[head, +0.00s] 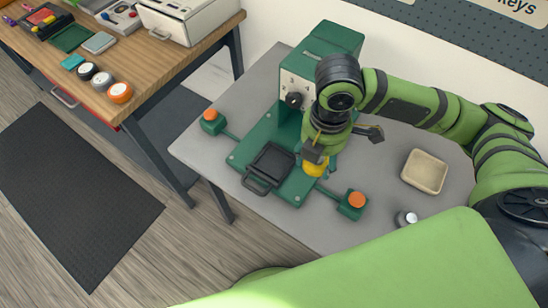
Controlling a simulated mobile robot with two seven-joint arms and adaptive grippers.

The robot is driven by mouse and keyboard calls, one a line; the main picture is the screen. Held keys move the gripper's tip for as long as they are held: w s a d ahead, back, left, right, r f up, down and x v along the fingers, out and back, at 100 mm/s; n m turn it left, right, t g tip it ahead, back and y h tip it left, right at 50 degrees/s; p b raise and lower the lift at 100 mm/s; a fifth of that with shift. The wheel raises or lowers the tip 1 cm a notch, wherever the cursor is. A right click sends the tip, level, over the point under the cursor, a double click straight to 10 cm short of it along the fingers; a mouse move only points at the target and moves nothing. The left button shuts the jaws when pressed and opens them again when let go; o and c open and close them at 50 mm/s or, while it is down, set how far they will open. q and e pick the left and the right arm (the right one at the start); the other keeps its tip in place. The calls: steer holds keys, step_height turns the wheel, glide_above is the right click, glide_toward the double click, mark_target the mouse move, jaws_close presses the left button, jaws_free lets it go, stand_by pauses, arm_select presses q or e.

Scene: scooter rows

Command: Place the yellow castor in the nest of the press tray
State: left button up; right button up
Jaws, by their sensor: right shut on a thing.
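My right gripper (314,157) points down over the green base plate of the press (330,52) and is shut on the yellow castor (317,169). The castor is partly hidden by the gripper. It is just right of the black press tray (271,163), apart from it in the picture; its height above the plate is hard to tell. The tray lies on the base plate with its handle toward the front. Its inside is dark and I cannot make out the nest. My left gripper is not in view.
Orange-topped buttons stand left (211,115) and right (356,200) of the press. On the grey table (385,150), a beige bin (425,171) and a small silver-and-black part (405,218) lie right. A wooden bench (170,62) with tools and several round castors stands at upper left.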

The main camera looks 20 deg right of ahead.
steer(key=shift+n, duration=0.3)
steer(key=shift+w+a+f, duration=0.2)
steer(key=shift+a, duration=0.05)
steer(key=p, duration=0.2)
glide_above(274, 162)
step_height(274, 162, down, 6)
steer(key=shift+d+f, duration=0.1)
steer(key=shift+f, duration=0.25)
step_height(274, 162, down, 3)
steer(key=shift+f+p, duration=0.1)
steer(key=shift+p, duration=0.3)
steer(key=shift+f, duration=0.4)
steer(key=shift+f, duration=0.1)
steer(key=o, duration=1.3)
steer(key=shift+c, duration=0.2)
